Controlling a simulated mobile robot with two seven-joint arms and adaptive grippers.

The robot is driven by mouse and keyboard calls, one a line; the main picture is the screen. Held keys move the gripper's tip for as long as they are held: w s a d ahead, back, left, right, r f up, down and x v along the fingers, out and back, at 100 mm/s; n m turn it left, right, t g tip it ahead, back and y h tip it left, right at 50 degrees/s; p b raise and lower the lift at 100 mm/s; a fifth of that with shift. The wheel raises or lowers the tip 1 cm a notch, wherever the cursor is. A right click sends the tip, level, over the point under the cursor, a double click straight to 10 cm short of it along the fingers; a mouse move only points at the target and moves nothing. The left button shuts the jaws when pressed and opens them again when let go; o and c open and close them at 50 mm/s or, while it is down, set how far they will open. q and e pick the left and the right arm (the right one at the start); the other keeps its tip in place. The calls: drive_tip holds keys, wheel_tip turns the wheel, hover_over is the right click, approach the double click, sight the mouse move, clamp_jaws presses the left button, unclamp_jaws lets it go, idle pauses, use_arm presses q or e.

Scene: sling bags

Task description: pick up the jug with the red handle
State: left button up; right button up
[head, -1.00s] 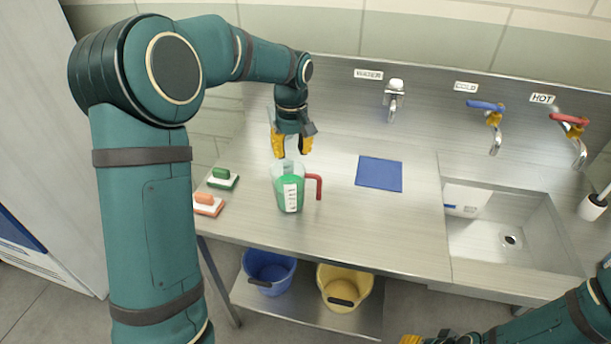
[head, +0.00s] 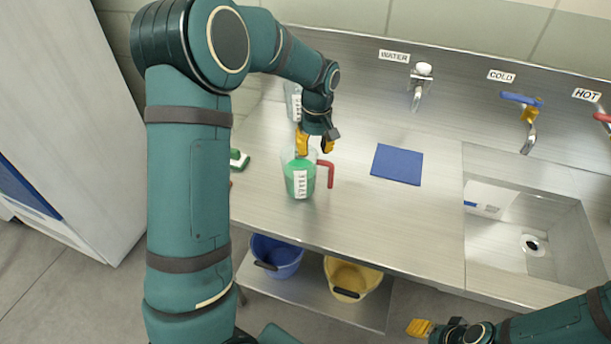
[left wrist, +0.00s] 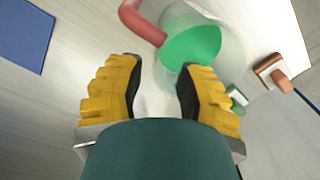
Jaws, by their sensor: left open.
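The jug (head: 300,180) is clear, with green liquid and a white label, and has a red handle (head: 329,173) on its right. It stands upright on the steel counter. The left wrist view shows the jug (left wrist: 205,45) and red handle (left wrist: 142,22) just beyond the fingers. My left gripper (head: 315,144) is open and empty, with yellow fingers just above and behind the jug's rim; contact cannot be told. It also shows in the left wrist view (left wrist: 155,95). My right gripper (head: 420,328) is low at the bottom edge, its jaws unclear.
Another clear labelled container (head: 293,100) stands behind the left gripper. A green brush (head: 239,160) and an orange brush (left wrist: 274,74) lie left of the jug. A blue mat (head: 397,164) lies right, before the sink (head: 500,245). Blue (head: 277,256) and yellow (head: 352,279) buckets sit below.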

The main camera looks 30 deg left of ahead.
sight(315, 163)
use_arm(q)
drive_tip(key=f, duration=0.3)
drive_tip(key=f+b, duration=0.1)
drive_tip(key=f, duration=0.1)
drive_tip(key=shift+s+d+f, duration=0.1)
drive_tip(key=shift+s+d, duration=0.1)
drive_tip(key=shift+d, duration=0.05)
clamp_jaws()
